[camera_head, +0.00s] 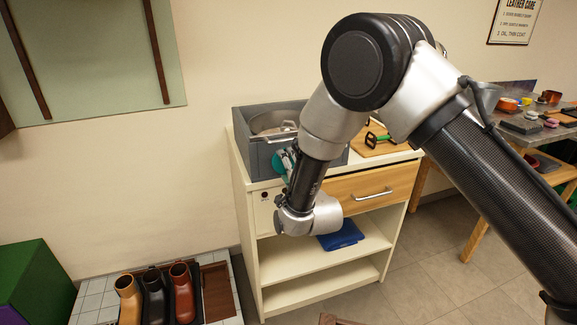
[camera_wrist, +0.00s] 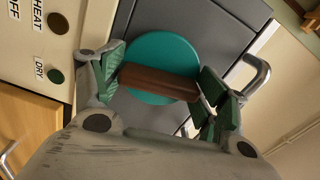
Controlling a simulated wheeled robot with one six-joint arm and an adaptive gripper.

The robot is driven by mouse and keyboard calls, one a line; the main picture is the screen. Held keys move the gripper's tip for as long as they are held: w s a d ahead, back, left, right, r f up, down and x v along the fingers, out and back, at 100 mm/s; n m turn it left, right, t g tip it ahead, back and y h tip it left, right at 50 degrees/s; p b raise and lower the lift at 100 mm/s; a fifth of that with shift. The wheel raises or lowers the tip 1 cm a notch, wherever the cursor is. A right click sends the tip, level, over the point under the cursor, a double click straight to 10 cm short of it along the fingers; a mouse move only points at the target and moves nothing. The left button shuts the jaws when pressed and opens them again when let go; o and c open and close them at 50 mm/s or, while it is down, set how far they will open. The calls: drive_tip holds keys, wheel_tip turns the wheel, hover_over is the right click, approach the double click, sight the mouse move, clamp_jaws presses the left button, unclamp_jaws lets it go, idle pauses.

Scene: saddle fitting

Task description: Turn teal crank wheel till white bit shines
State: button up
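The teal crank wheel (camera_wrist: 158,52) is a flat disc on the side of a grey box in the wrist view, with a brown bar handle (camera_wrist: 160,82) across its front. My gripper (camera_wrist: 160,85) has its green-padded fingers wide apart, one at each end of the bar. The bar spans almost the whole gap; whether the pads press on it I cannot tell. In the head view only a sliver of the teal wheel (camera_head: 283,162) shows behind my wrist. No shining white light is visible. A cream panel (camera_wrist: 45,50) carries a dull brown round light and a dark green one.
The grey box (camera_head: 258,157) holds a metal basin (camera_head: 275,121) and stands on a cream cabinet (camera_head: 246,215). A metal handle (camera_wrist: 253,78) is close to my right finger. A wooden drawer (camera_head: 372,187) is below. Boots (camera_head: 153,295) stand on the floor at left.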

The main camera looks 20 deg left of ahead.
drive_tip(key=c, duration=0.3)
drive_tip(key=shift+n, duration=0.3)
drive_tip(key=n, duration=0.4)
drive_tip(key=shift+r+n, duration=0.1)
drive_tip(key=shift+n, duration=0.2)
drive_tip(key=n, duration=0.9)
drive_tip(key=shift+n, duration=0.4)
drive_tip(key=n, duration=0.4)
drive_tip(key=shift+n, duration=0.4)
drive_tip(key=shift+r, duration=0.1)
